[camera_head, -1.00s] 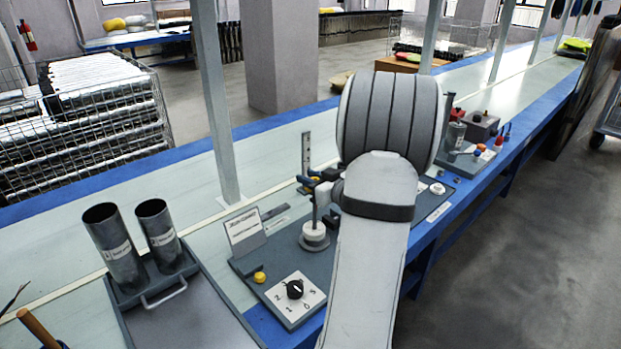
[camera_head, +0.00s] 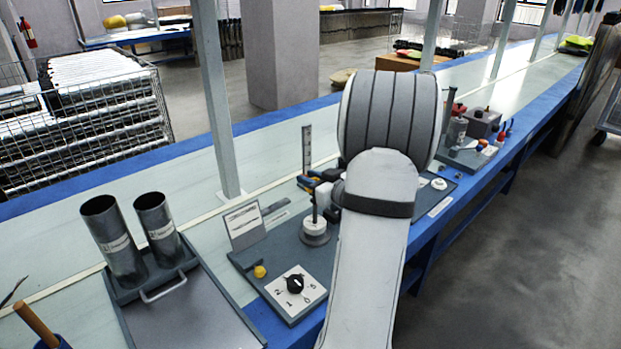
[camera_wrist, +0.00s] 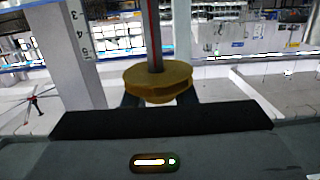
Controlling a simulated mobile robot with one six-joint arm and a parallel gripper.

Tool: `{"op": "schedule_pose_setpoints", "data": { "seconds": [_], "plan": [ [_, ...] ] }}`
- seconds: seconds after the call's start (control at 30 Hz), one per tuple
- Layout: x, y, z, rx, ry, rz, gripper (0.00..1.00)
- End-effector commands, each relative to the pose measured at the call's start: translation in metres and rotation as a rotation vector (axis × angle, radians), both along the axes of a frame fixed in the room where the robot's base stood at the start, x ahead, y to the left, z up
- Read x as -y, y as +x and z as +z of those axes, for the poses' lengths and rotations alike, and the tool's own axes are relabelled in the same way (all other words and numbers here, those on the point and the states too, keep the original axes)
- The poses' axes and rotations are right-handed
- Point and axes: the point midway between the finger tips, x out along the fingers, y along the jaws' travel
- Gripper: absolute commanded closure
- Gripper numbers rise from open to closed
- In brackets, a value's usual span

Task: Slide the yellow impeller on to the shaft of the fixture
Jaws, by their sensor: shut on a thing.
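The yellow impeller (camera_wrist: 158,82) is a short, grooved round piece, held between the dark fingers of my gripper (camera_wrist: 160,100) in the wrist view. A thin upright rod, the shaft (camera_wrist: 152,35), rises from the impeller's top in that picture. I cannot tell whether it passes through the bore or stands behind. In the head view the fixture has a round white hub (camera_head: 314,226) on a grey base, with the dark shaft above it. My gripper (camera_head: 322,193) is beside the shaft's upper part, partly hidden by my arm. The impeller is not clear in the head view.
An upright scale (camera_head: 306,150) stands behind the fixture; it also shows in the wrist view (camera_wrist: 78,35). A white sign (camera_head: 243,225), a yellow button (camera_head: 260,271) and a dial panel (camera_head: 296,292) are in front-left. Two grey tubes (camera_head: 112,240) stand left.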

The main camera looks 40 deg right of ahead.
Motion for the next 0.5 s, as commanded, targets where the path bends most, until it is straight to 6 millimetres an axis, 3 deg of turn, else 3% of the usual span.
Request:
{"op": "schedule_pose_setpoints", "data": {
  "seconds": [0.17, 0.2, 0.5],
  "plan": [
    [0.0006, -0.0002, -0.0055, 0.0, 0.001, -0.001, 0.97],
    [0.0008, -0.0003, -0.0049, 0.0, 0.0, -0.001, 0.74],
    [0.0008, -0.0004, -0.0044, 0.0, 0.0, -0.001, 0.5]
  ]
}}
